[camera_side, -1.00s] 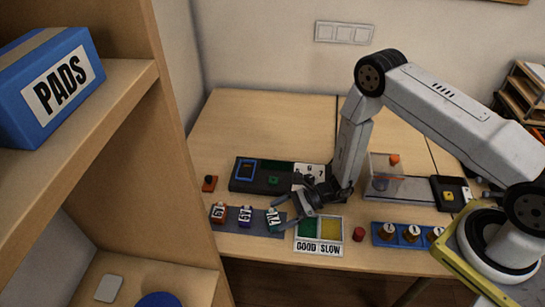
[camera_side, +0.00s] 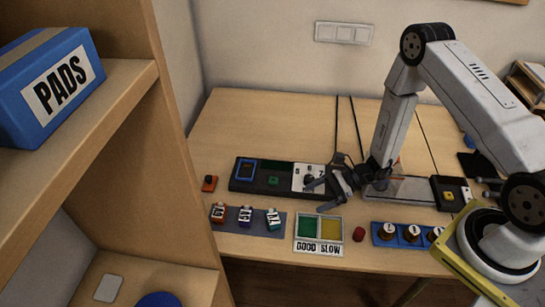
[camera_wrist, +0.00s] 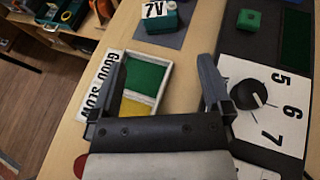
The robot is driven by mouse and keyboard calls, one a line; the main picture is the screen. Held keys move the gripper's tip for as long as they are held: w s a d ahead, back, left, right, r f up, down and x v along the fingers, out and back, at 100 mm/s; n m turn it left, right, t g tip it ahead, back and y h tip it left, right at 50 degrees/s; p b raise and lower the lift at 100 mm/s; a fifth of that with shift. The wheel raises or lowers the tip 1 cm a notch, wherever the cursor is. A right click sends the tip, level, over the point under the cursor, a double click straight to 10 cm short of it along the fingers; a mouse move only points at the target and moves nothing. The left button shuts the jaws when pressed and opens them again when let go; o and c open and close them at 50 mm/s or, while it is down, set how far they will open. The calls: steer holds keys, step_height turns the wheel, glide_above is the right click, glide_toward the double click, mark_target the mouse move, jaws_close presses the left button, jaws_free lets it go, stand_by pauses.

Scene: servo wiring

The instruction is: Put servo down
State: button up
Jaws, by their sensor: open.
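Three small servos stand upright in a row on a dark grey mat (camera_side: 232,230): an orange one (camera_side: 219,213), a purple one (camera_side: 245,217) and a teal one (camera_side: 273,220). The teal servo's numbered white label also shows in the wrist view (camera_wrist: 160,17). My gripper (camera_side: 320,197) is open and empty, to the right of the teal servo and apart from it. In the wrist view my gripper's fingers (camera_wrist: 160,75) are spread wide with nothing between them.
A GOOD/SLOW tray (camera_side: 319,247) with green and yellow compartments lies just in front of my gripper. A dark tester with a white numbered dial (camera_wrist: 265,100) stands beside it. A red button (camera_side: 358,234) and a blue rack (camera_side: 410,246) are to the right.

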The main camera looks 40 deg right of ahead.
steer(key=shift+s+d+r, duration=0.15)
steer(key=shift+d, duration=0.2)
steer(key=shift+r, duration=0.1)
stand_by(0.4)
steer(key=shift+s+a+r+n+g, duration=0.2)
steer(key=shift+r+n+g, duration=0.2)
steer(key=shift+n, duration=0.1)
steer(key=s+d+r+n+h, duration=0.2)
steer(key=r+n+h, duration=0.4)
steer(key=r+n, duration=0.3)
steer(key=s+d+r+n+g+h, duration=0.1)
steer(key=s+r+n+h, duration=0.4)
steer(key=r+n, duration=0.5)
steer(key=shift+s+d+r+n+g+h, duration=0.25)
steer(key=shift+d+n+h, duration=0.35)
steer(key=shift+n, duration=0.6)
